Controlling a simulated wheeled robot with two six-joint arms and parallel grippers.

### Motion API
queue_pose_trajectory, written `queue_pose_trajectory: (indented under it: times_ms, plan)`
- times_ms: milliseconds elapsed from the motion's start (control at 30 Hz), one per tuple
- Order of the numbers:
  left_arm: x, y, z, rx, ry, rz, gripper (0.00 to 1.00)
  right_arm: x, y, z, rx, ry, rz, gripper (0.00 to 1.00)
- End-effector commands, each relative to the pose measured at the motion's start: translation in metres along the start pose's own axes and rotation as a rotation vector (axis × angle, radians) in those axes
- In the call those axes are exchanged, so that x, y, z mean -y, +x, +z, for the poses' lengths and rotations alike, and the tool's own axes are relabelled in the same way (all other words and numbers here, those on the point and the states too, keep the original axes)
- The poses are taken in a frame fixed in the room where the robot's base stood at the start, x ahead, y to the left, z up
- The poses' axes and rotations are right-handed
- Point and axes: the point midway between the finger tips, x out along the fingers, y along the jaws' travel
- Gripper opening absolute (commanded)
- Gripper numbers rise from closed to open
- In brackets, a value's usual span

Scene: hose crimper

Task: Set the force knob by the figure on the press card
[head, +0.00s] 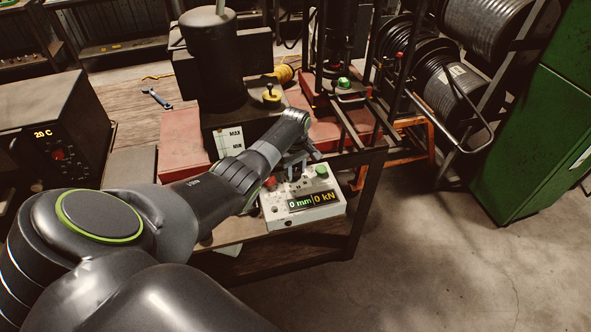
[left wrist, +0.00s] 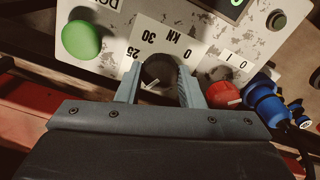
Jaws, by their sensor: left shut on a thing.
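My left gripper (head: 296,162) reaches down over the box's top. In the left wrist view its two fingers (left wrist: 162,88) are shut on the dark round force knob (left wrist: 157,70), one on each side. A white pointer line shows on the knob. The dial plate (left wrist: 172,38) around it shows "25", "30", "0" and "KN"; the rest of the scale is hidden by the gripper. I cannot make out a press card. My right gripper is not in view.
A green button (left wrist: 81,40) and a red switch (left wrist: 224,95) marked "1 0" flank the knob, with blue fittings (left wrist: 268,100) beyond. Floor at right is clear.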

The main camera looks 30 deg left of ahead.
Motion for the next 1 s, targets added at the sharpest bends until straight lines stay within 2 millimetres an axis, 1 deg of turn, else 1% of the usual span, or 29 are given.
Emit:
queue_pose_trajectory:
  times_ms: [200, 500, 733, 1000]
  plan:
    - [-0.0012, -0.0019, -0.0013, -0.004, -0.186, 0.004, 0.11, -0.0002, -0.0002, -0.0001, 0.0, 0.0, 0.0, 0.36]
    - [-0.0013, -0.002, -0.0014, -0.004, -0.37, 0.005, 0.11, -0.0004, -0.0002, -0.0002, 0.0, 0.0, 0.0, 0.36]
    - [-0.0013, -0.002, -0.0014, -0.004, -0.438, 0.005, 0.11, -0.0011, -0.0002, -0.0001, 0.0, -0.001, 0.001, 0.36]
    - [-0.0014, -0.0021, -0.0015, -0.004, -0.458, 0.005, 0.11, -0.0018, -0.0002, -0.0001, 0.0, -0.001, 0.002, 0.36]
